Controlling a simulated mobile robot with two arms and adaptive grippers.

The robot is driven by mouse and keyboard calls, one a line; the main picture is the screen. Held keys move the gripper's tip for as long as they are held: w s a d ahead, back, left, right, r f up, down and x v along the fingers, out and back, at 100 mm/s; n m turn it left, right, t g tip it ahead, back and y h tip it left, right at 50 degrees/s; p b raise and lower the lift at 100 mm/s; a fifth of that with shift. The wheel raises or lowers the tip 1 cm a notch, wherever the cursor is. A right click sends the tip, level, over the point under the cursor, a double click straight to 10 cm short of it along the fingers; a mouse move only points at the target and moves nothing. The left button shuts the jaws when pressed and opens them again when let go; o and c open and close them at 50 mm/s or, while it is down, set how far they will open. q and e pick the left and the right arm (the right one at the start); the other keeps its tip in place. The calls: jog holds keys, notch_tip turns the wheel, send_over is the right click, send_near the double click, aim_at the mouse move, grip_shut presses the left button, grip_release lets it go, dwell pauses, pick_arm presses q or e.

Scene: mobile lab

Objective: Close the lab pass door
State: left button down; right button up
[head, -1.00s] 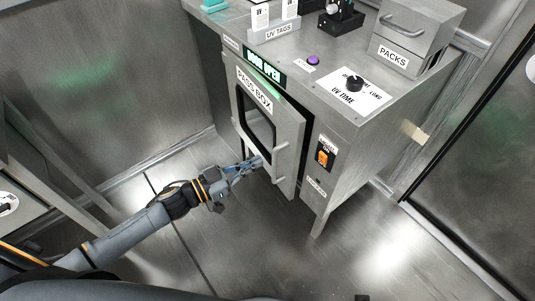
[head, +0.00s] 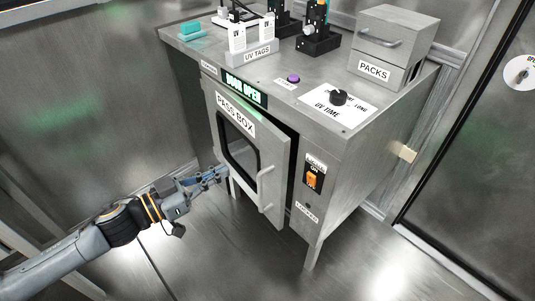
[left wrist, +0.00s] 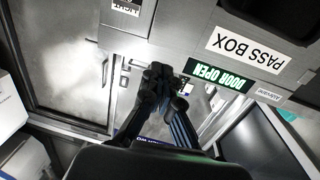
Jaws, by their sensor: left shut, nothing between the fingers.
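The pass box door (head: 271,171) is a grey metal panel with a dark-framed window and a vertical bar handle (head: 266,189) on its right side. It stands ajar, with a dark gap along its right edge. The green display (head: 245,89) above it reads DOOR OPEN; it shows upside down in the left wrist view (left wrist: 207,72). My left gripper (head: 224,173) is shut and empty, by the lower left of the door. Its fingers (left wrist: 166,78) also show in the left wrist view. I cannot tell whether they touch the door. My right gripper is not in view.
The box's right front carries an orange switch (head: 313,180). On top are a UV TAGS holder (head: 254,52), a purple button (head: 293,79), a UV TIME dial (head: 339,97) and a PACKS drawer box (head: 391,45). The floor (head: 222,262) in front is clear.

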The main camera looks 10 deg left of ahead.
pick_arm(q)
send_near(278, 140)
jog(key=x, duration=0.7)
jog(key=shift+f, duration=0.4)
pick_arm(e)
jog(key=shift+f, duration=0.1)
pick_arm(q)
jog(key=shift+w+d+r, duration=0.1)
jog(key=shift+w+d, duration=0.05)
jog(key=shift+n+t+y, duration=0.7)
jog(key=shift+y, duration=0.2)
jog(key=p+x, duration=0.1)
jog(key=x, duration=0.3)
jog(key=shift+d+r+p, duration=0.1)
jog(key=shift+d+p, duration=0.25)
jog(key=shift+p, duration=0.05)
jog(key=shift+r, duration=0.15)
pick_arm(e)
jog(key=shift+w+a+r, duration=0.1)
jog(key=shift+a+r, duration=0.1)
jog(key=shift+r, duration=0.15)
pick_arm(q)
jog(key=shift+r, duration=0.1)
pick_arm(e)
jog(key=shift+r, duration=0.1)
